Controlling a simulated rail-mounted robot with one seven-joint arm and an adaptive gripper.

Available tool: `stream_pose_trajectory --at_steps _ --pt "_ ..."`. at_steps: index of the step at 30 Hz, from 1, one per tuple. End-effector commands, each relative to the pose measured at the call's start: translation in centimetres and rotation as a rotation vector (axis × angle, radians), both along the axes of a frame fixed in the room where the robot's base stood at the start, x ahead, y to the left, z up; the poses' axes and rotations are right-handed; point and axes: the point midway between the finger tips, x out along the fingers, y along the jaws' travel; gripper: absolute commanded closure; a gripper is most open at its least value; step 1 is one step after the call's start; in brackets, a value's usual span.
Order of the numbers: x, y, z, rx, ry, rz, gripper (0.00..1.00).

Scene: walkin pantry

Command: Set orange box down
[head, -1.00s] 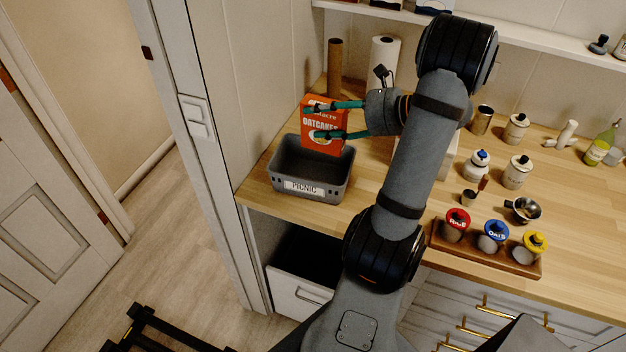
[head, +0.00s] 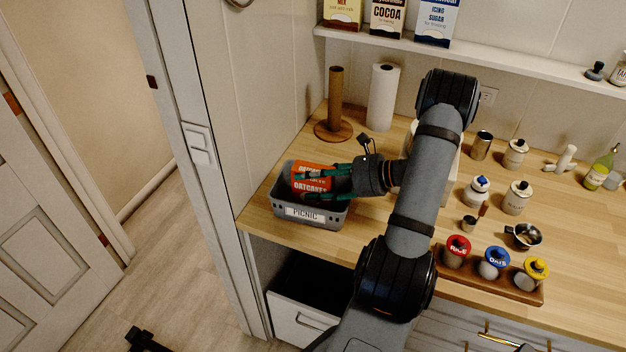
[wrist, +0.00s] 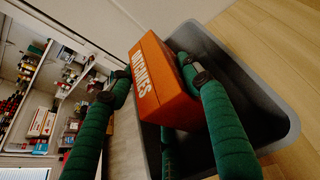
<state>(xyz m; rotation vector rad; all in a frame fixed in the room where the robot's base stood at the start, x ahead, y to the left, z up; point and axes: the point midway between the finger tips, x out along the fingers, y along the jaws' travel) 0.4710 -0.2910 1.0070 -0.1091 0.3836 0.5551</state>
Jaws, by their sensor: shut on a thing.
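The orange oatcakes box (head: 312,172) is upright and partly down inside the grey bin labelled PICNIC (head: 303,213), at the left end of the counter. My gripper (head: 322,186) has its green fingers around the box, above and within the bin's rim. In the wrist view the orange box (wrist: 163,85) sits between the green fingers, with the dark bin (wrist: 285,112) around and below it. The box's lower part is hidden by the bin's front wall, so I cannot tell if it touches the bin's floor.
A wooden paper-roll stand (head: 335,105) and a white paper roll (head: 382,97) stand behind the bin. To the right are several jars, a metal pan (head: 524,235) and a wooden rack of lidded jars (head: 490,272). Bare counter (head: 375,228) lies right of the bin.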

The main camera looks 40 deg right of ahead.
Motion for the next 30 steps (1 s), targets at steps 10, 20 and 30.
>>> stream_pose_trajectory --at_steps 10,20,30 --pt "0.04 0.01 -0.41 -0.001 0.000 0.000 0.51" --pt "0.02 0.00 -0.26 -0.001 0.000 0.000 0.33" --pt "0.00 -0.02 0.34 -0.001 0.000 0.000 0.33"
